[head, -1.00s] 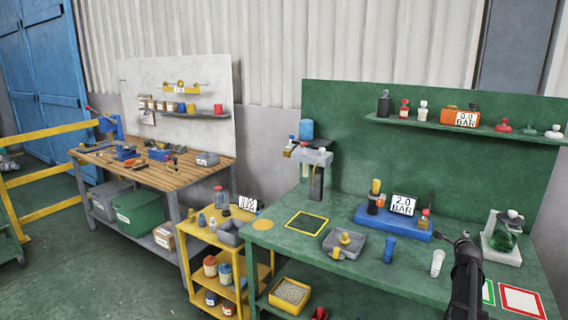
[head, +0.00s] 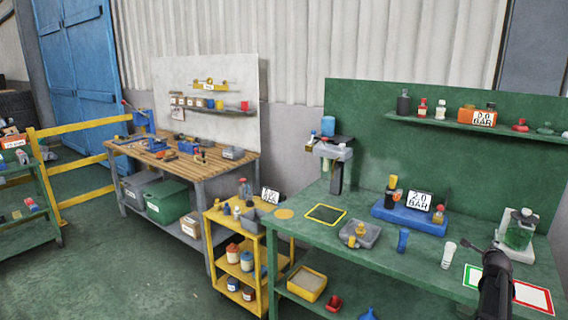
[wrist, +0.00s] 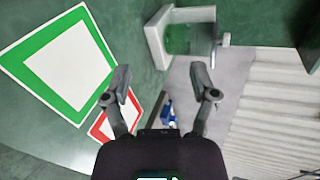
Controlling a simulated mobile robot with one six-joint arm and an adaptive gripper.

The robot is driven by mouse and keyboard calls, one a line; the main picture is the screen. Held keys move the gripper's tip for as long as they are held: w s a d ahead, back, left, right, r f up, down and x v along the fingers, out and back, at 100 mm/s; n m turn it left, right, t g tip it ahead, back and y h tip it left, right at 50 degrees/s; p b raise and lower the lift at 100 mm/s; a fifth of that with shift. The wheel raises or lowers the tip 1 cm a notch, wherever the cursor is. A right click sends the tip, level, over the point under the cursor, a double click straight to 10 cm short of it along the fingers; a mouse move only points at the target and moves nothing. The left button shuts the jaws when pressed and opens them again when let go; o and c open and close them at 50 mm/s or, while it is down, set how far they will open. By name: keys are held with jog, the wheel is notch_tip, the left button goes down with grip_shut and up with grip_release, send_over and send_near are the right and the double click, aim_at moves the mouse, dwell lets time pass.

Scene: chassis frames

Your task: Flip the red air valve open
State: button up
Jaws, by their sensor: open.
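My gripper (wrist: 162,88) is open, with nothing between its fingers. In the head view my dark arm rises at the lower right, in front of the green bench (head: 330,232). A small red piece (head: 520,125) sits on the wall shelf, and another red piece (head: 333,303) lies low under the bench. I cannot tell which red part is the air valve.
A white stand with a green flask (head: 519,232) is close to my gripper; it also shows in the wrist view (wrist: 178,40). Green-bordered (wrist: 68,62) and red-bordered (head: 533,296) squares mark the bench. A grey tray (head: 360,235) and yellow cart (head: 235,265) are further left.

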jog(key=w+a+f+n+g+y+p, duration=0.1)
jog(key=a+f+n+g+y, duration=0.4)
jog(key=a, duration=1.2)
jog(key=a+f+n+t+y+p, duration=0.1)
jog(key=a+f+n+y, duration=0.1)
jog(key=a+n, duration=1.1)
jog(key=s+a+n+g, duration=0.2)
jog(key=s+a, duration=0.3)
jog(key=a, duration=0.5)
jog(key=s+a+f+n+g+y+p, duration=0.1)
jog(key=s+a+n, duration=0.3)
jog(key=a, duration=0.6)
jog(key=s+a+n+g+y, duration=0.1)
jog(key=s+a+n+g, duration=0.2)
jog(key=s+a, duration=0.5)
jog(key=shift+a+f+n+g+p, duration=0.15)
jog(key=shift+a+n+g+p, duration=0.35)
jog(key=shift+a, duration=0.5)
